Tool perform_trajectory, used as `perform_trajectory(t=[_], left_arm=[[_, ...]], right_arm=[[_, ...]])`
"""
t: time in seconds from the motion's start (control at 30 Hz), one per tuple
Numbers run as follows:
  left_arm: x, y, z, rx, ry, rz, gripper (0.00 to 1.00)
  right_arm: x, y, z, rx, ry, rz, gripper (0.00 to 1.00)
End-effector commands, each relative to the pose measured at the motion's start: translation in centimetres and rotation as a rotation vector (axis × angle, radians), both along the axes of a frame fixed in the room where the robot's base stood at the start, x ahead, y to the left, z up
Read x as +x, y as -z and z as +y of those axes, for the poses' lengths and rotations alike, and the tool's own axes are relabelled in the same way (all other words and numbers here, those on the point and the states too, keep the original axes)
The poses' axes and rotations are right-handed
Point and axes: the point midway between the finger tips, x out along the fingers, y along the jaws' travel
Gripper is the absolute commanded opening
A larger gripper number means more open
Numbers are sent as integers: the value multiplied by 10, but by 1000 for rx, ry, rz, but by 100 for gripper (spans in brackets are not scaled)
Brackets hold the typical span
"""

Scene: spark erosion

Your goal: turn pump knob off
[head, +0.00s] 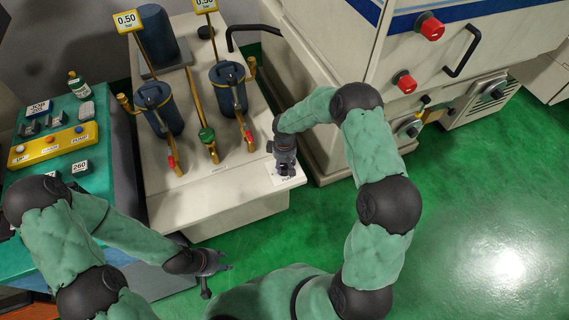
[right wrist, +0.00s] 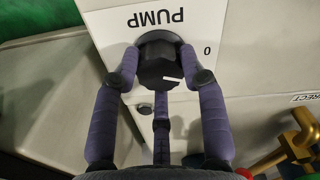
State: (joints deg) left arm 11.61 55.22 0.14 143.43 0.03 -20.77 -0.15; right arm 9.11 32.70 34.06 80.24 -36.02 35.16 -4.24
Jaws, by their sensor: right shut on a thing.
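The pump knob (right wrist: 158,72) is black, with a short white mark, and sits on a white plate lettered PUMP, upside down in the right wrist view. A "0" is printed to the right of the knob. My right gripper (right wrist: 160,80) is shut on the knob, with fingers on both of its sides. In the head view my right gripper (head: 285,172) is at the front right corner of the pale filter unit (head: 205,205) and hides the knob. My left gripper (head: 218,280) is open and empty, above the floor at the lower left.
Two blue canisters (head: 230,92) with brass pipes and red-handled valves stand on the unit. A teal table (head: 105,180) with a yellow button panel (head: 50,145) is at left. A large machine with red knobs (head: 430,28) is at right. Green floor (head: 480,220) is clear at lower right.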

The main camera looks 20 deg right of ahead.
Motion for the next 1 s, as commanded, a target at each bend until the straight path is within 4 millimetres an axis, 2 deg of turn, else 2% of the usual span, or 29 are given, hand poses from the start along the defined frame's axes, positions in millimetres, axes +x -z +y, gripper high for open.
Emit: perform_trajectory(t=[0.4, 1.0], left_arm=[[0, -8, 0, 0, 0, 0, 40], [0, -10, 0, 0, 0, 0, 40]], right_arm=[[0, 0, 0, 1, -276, 0, 10], [0, 0, 0, 0, -362, 0, 10]])
